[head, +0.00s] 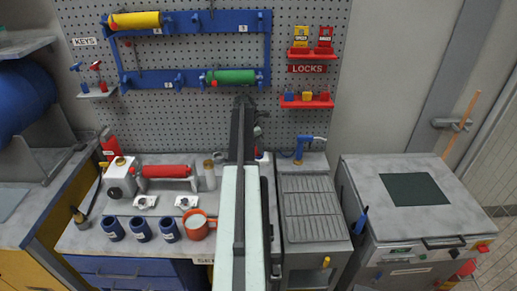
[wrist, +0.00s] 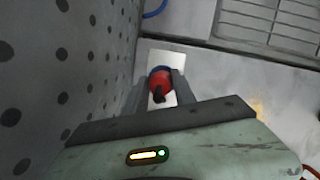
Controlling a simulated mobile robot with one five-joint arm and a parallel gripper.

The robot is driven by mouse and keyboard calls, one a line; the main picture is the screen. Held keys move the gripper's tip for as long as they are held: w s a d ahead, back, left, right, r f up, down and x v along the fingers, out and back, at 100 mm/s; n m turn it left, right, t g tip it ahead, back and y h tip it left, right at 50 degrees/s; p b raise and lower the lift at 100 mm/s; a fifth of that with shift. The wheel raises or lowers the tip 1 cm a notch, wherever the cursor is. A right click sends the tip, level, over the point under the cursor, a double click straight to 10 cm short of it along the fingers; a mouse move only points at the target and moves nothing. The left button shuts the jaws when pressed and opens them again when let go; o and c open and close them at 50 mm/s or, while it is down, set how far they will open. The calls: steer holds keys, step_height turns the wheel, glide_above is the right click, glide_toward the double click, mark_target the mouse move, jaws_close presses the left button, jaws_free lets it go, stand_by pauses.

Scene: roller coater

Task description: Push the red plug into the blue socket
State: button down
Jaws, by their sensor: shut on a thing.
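In the wrist view my gripper (wrist: 160,76) is shut on the red plug (wrist: 159,86), with one grey finger on each side of it. A blue rim, probably the blue socket (wrist: 158,69), shows just beyond the plug, over a pale plate (wrist: 165,57). The plug lines up with the blue rim; I cannot tell how deep it sits or whether the two touch.
The grey pegboard (head: 300,118) stands close along the left in the wrist view. A blue tool (head: 305,145) stands right of my arm, above a grey rack (head: 312,205). A red roller (head: 167,171) and an orange cup (head: 196,227) stand on the left bench.

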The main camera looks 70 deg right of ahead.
steer(key=c, duration=1)
jaws_free()
steer(key=shift+w+r, duration=0.1)
steer(key=shift+r, duration=0.05)
steer(key=shift+a+r+p, duration=0.1)
steer(key=shift+r+p, duration=0.2)
steer(key=p+v, duration=0.3)
steer(key=w+a, duration=0.2)
steer(key=w, duration=0.1)
steer(key=w+a, duration=0.2)
steer(key=a, duration=0.1)
steer(key=w+a, duration=0.3)
steer(key=shift+w+a+f+b, duration=0.1)
steer(key=shift+w+f+b, duration=0.2)
steer(key=shift+w+b, duration=0.05)
steer(key=shift+s, duration=0.15)
